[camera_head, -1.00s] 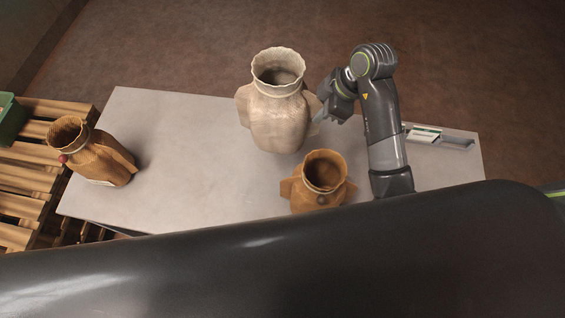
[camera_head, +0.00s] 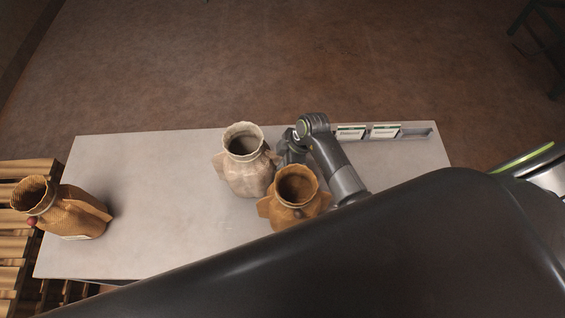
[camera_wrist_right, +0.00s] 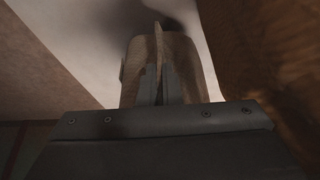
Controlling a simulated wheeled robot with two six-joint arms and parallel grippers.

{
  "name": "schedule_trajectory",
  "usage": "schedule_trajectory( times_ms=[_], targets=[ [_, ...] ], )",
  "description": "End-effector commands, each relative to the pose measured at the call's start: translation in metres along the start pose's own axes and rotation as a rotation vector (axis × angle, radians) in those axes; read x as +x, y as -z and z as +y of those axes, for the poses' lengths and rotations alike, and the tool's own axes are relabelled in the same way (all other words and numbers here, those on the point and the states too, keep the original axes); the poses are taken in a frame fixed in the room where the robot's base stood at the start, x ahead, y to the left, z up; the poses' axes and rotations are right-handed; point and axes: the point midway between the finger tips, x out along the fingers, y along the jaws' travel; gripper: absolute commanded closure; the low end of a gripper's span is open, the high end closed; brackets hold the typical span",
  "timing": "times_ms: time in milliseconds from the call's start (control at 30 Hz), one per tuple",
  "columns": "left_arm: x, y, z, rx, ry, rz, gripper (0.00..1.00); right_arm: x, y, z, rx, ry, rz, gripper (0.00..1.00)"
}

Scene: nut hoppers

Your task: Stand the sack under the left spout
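A cream sack (camera_head: 246,172) with an open round mouth is at the middle of the grey table, with its side toward my right gripper. My right gripper (camera_head: 284,158) is at the sack's right side, partly hidden by a brown sack. In the right wrist view, the fingers (camera_wrist_right: 158,92) are closed around a thin upright ear of the cream sack (camera_wrist_right: 184,62). The sack looks low over or on the table; its base contact cannot be told. No spout can be made out. My left gripper is not in view.
A brown sack (camera_head: 297,208) stands right in front of my right gripper, close to the cream sack. Another brown sack (camera_head: 84,213) is at the table's left end beside wooden slats (camera_head: 12,240). Label plates (camera_head: 384,131) line the back right edge. The table's (camera_head: 150,165) left middle is clear.

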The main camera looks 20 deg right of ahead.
Motion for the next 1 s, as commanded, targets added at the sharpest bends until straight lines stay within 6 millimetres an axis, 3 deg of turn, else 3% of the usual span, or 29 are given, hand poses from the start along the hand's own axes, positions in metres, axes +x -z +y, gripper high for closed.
schedule_trajectory(
  times_ms=[133, 500, 700, 1000],
  targets=[
    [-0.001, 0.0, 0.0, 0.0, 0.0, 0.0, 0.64, 0.012, -0.005, 0.0, 0.0, 0.0, 0.001, 1.0],
    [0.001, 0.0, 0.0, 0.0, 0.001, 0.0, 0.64, 0.016, -0.006, 0.0, 0.0, -0.001, 0.001, 1.0],
    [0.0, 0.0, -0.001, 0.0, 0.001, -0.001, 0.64, 0.015, -0.006, 0.0, 0.0, -0.001, 0.0, 0.74],
    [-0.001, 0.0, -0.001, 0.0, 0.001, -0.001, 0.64, 0.013, -0.006, 0.0, 0.0, -0.001, 0.0, 0.74]
  ],
)
